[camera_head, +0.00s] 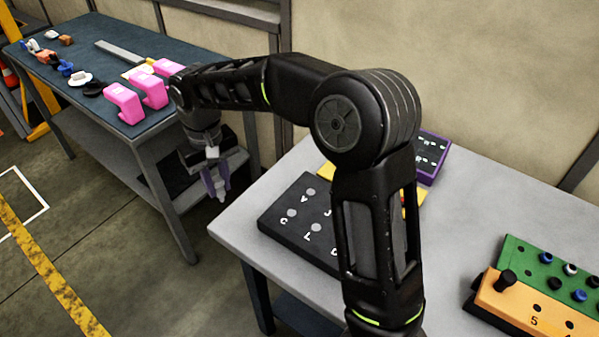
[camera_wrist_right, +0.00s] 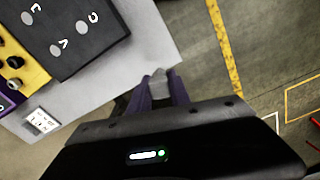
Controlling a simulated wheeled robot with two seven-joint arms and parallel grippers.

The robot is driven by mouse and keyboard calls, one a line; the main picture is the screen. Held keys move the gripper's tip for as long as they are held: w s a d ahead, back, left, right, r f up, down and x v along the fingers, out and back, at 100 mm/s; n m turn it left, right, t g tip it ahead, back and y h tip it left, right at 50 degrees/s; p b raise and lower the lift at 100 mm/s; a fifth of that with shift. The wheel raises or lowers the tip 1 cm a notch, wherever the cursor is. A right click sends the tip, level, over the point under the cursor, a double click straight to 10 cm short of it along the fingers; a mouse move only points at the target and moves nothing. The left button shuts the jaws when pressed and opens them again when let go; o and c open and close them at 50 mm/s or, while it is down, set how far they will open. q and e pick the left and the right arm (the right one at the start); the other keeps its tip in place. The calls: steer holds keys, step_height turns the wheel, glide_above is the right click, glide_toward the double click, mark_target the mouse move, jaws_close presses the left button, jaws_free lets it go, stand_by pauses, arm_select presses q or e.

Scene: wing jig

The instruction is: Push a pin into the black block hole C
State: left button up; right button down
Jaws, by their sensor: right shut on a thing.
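The black block (camera_head: 270,220) lies on the near grey table, partly hidden by my right arm. It carries white letters and round pale grey spots at its holes. The spot at letter C (camera_head: 291,213) is near its left corner; it also shows in the right wrist view (camera_wrist_right: 81,27). My right gripper (camera_head: 217,182) is shut on a light grey pin (camera_head: 221,196), which sticks out below the purple fingertips. It hangs left of the block, past the table's edge, apart from the block. The pin also shows between the fingers in the wrist view (camera_wrist_right: 160,78). My left gripper is out of view.
Behind the black block are a yellow block (camera_head: 325,172) and a purple-edged block (camera_head: 436,150). At right are a green block (camera_head: 522,252) with several pins and an orange block (camera_head: 510,298). A dark-topped table (camera_head: 75,60) at the back left holds several pink pieces (camera_head: 123,103).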

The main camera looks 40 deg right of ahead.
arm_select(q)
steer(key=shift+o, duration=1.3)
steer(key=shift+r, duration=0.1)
arm_select(e)
steer(key=shift+s+d+r, duration=0.15)
steer(key=shift+d, duration=0.2)
arm_select(q)
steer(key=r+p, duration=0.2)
steer(key=p, duration=0.1)
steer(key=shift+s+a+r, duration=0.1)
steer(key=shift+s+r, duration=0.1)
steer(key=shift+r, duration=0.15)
arm_select(e)
steer(key=s+d+r+m, duration=0.3)
steer(key=s+d+m, duration=0.4)
steer(key=s+d, duration=0.3)
steer(key=shift+d+r, duration=0.2)
steer(key=shift+d, duration=0.65)
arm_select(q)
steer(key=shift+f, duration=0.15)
arm_select(e)
steer(key=shift+f, duration=0.15)
